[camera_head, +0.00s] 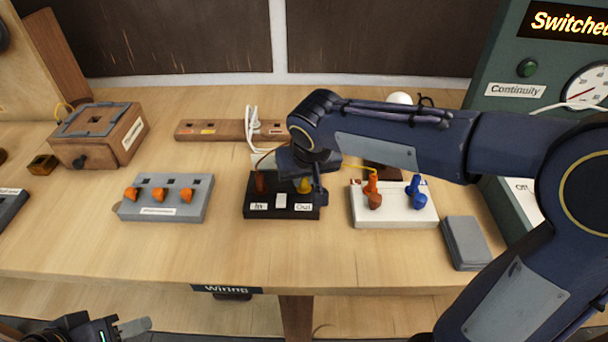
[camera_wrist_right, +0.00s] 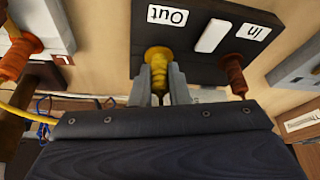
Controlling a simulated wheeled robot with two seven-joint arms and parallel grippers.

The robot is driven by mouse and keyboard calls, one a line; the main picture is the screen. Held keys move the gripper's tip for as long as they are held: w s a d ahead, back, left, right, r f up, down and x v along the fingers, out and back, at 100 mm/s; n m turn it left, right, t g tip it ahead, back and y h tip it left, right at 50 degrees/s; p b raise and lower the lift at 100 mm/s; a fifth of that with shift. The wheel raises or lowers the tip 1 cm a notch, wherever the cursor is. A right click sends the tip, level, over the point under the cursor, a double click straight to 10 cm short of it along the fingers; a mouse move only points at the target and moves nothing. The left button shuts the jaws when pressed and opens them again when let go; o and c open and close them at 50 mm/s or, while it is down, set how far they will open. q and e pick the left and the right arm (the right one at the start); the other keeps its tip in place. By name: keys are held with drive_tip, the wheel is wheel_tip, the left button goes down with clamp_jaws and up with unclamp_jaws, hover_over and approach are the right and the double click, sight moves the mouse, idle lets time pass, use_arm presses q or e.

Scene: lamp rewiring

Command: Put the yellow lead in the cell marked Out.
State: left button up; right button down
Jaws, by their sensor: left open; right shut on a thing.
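The yellow lead's plug (camera_wrist_right: 158,70) is between my right gripper's fingers (camera_wrist_right: 160,85) in the right wrist view. My right gripper (camera_head: 314,186) is shut on it at the Out side of the black block (camera_head: 282,214). The plug's tip meets the block beside the Out label (camera_wrist_right: 167,15); I cannot tell how deep it sits. A brown-red plug (camera_wrist_right: 232,75) stands on the In side. The yellow wire (camera_head: 350,166) runs right, behind the orange terminal. My left gripper (camera_head: 122,328) is open and empty at the lower left, below the bench's front edge.
A white block (camera_head: 394,212) with orange and blue terminals stands right of the black block. A grey block (camera_head: 164,203) with orange knobs stands left. A grey plate (camera_head: 464,244) lies at right, near the Continuity panel (camera_head: 520,90). The front bench strip is clear.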

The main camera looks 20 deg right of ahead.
sight(307, 201)
drive_tip(key=shift+f, duration=0.25)
drive_tip(key=c, duration=1.3)
unclamp_jaws()
drive_tip(key=v, duration=0.8)
drive_tip(key=s+d+f+y+p, duration=0.1)
drive_tip(key=s+d+p, duration=0.1)
drive_tip(key=s, duration=0.4)
drive_tip(key=s+d+m+y+p, duration=0.1)
drive_tip(key=s+d+p, duration=0.1)
drive_tip(key=s, duration=0.4)
drive_tip(key=s+d+f+t+y+p, duration=0.1)
drive_tip(key=s+d+p, duration=0.1)
drive_tip(key=s, duration=0.5)
drive_tip(key=shift+d+f+y+p, duration=0.3)
drive_tip(key=shift+d+y+p, duration=0.1)
drive_tip(key=shift+d, duration=0.35)
